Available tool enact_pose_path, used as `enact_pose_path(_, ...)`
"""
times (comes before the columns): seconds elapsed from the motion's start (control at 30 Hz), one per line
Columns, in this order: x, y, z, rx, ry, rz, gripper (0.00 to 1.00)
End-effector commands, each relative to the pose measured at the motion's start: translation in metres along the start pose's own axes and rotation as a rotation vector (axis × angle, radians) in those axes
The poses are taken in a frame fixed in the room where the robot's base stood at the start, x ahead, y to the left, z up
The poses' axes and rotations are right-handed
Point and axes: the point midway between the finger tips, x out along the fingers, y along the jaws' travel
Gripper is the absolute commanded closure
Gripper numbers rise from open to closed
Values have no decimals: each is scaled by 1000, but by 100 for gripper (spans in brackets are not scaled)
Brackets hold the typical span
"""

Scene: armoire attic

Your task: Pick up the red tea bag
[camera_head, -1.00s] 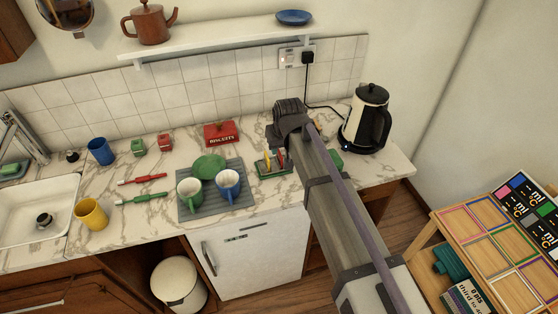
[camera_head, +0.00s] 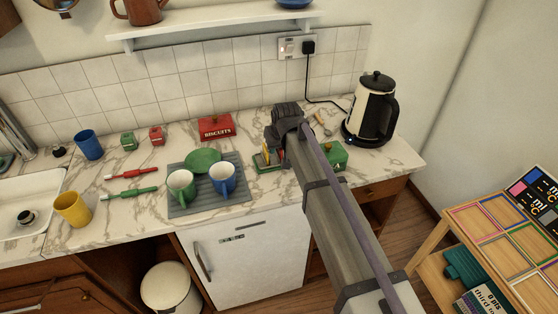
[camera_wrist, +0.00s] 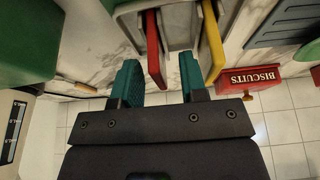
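The red tea bag (camera_wrist: 153,45) shows in the wrist view as a thin upright red slab at a pale slotted holder (camera_wrist: 178,32). A yellow slab (camera_wrist: 212,38) stands to its right. My gripper (camera_wrist: 158,75) is open, with teal finger pads on either side of the red slab. The red slab appears nearer the left pad, with gaps visible on both sides. The yellow slab is just outside the right pad. In the head view, the holder on its green base (camera_head: 267,167) is partly hidden behind my wrist, and the fingertips are hidden.
A red biscuits tin (camera_head: 217,127) stands left of my wrist, a green box (camera_head: 334,156) right of it, and a kettle (camera_head: 372,108) farther right. Two mugs (camera_head: 222,180) and a green plate (camera_head: 203,161) sit on a grey mat (camera_head: 187,206).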

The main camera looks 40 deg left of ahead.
Motion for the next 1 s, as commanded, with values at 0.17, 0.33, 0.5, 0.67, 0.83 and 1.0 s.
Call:
enact_pose_path(0.17, 1, 0, 0, 0, 0, 0, 61)
enact_pose_path(0.33, 1, 0, 0, 0, 0, 0, 74)
enact_pose_path(0.5, 1, 0, 0, 0, 0, 0, 90)
enact_pose_path(0.67, 1, 0, 0, 0, 0, 0, 100)
enact_pose_path(0.83, 1, 0, 0, 0, 0, 0, 100)
enact_pose_path(1.0, -2, 0, -1, 0, 0, 0, 100)
